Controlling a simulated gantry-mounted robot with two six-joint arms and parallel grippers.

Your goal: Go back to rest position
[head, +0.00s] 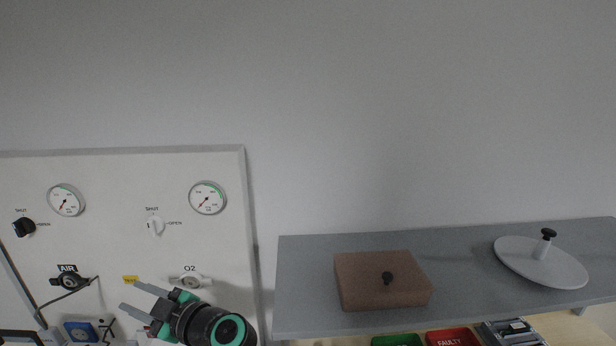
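The fingertips are below a small yellow label (131,280) and left of the white O2 outlet (189,281). Whether they touch the panel cannot be told.
The panel carries two gauges (66,200), a black knob (24,227), a white knob (155,226) and the AIR outlet (69,281). A grey shelf (310,290) holds a brown box (375,275) and a pale disc (520,260). Green (397,340) and red (452,337) bins are below.

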